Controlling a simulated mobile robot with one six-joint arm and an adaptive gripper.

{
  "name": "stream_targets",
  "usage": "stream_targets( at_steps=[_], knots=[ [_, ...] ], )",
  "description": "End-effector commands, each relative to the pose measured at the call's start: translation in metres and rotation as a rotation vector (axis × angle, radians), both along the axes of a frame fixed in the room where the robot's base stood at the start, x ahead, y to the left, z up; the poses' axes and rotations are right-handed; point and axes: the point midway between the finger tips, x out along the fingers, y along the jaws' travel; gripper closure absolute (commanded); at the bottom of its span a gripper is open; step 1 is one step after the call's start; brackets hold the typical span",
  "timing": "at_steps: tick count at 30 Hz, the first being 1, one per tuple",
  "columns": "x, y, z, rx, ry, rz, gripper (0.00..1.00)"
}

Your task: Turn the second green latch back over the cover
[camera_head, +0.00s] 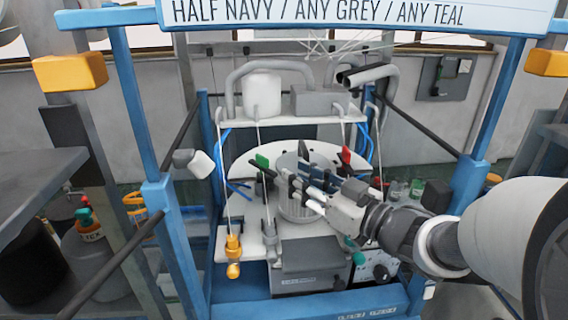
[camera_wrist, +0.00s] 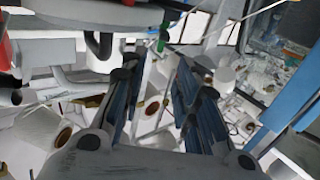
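A green latch tab (camera_head: 262,160) stands at the left of the round white plate (camera_head: 240,166) on the knitting machine. A red tab (camera_head: 346,155) stands at the right. I cannot tell which green latch is the second one. A ribbed pale cylinder (camera_head: 292,208) sits in the middle, partly hidden by my gripper (camera_head: 298,178). My gripper is over the machine, to the right of the green latch and apart from it. In the wrist view my gripper (camera_wrist: 160,65) has its blue fingers spread, with nothing held between them. The cover is not clearly distinguishable.
Blue frame posts (camera_head: 140,110) stand on both sides. A shelf (camera_head: 290,119) with a white canister (camera_head: 262,93) is behind the plate. Thin yarn lines run down to an orange-yellow fitting (camera_head: 233,246). A grey box (camera_head: 311,256) sits in front.

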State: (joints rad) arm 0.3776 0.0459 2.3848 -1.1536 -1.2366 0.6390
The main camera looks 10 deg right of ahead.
Motion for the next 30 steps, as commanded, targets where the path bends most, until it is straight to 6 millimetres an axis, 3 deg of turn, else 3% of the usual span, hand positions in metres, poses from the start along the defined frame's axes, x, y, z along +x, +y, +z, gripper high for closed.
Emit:
stream_targets(
  at_steps=[5, 10, 15, 20, 30],
  knots=[
    [-0.003, -0.004, 0.001, -0.001, 0.000, -0.004, 0.71],
    [-0.038, -0.030, 0.005, -0.003, 0.000, -0.021, 0.71],
    [-0.055, -0.036, 0.005, -0.001, 0.001, -0.016, 0.71],
    [-0.041, -0.023, 0.004, -0.001, 0.000, -0.009, 0.71],
    [0.018, 0.023, 0.003, 0.000, 0.002, -0.008, 0.71]
  ],
)
